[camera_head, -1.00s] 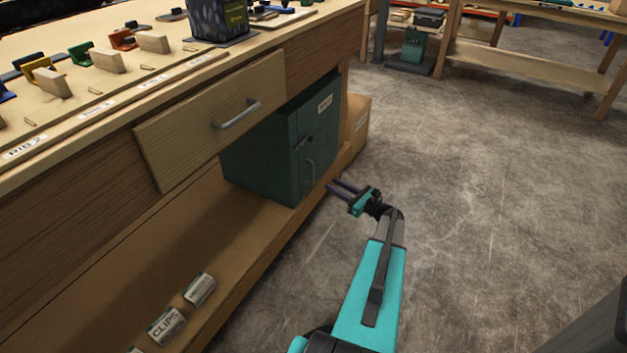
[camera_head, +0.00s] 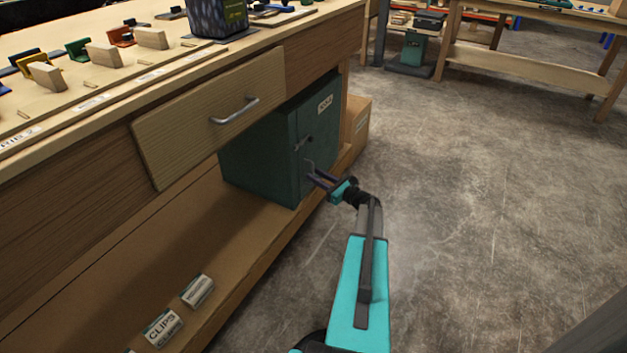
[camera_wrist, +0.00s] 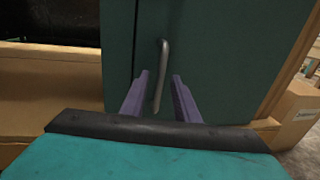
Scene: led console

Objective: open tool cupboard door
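The tool cupboard (camera_head: 262,160) is a dark green metal box on the low shelf under the bench. My gripper (camera_head: 313,176) is at the handle's height in front of the door. In the wrist view my gripper (camera_wrist: 160,85) is open, with the handle's lower part between its two purple fingers. I cannot tell whether a finger touches it.
A wooden drawer (camera_head: 180,130) with a metal handle is above and left of the cupboard. A cardboard box (camera_head: 356,125) stands just behind the cupboard. Labelled clip boxes (camera_head: 164,328) lie on the low shelf (camera_head: 235,235). The concrete floor (camera_head: 480,220) to the right is clear.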

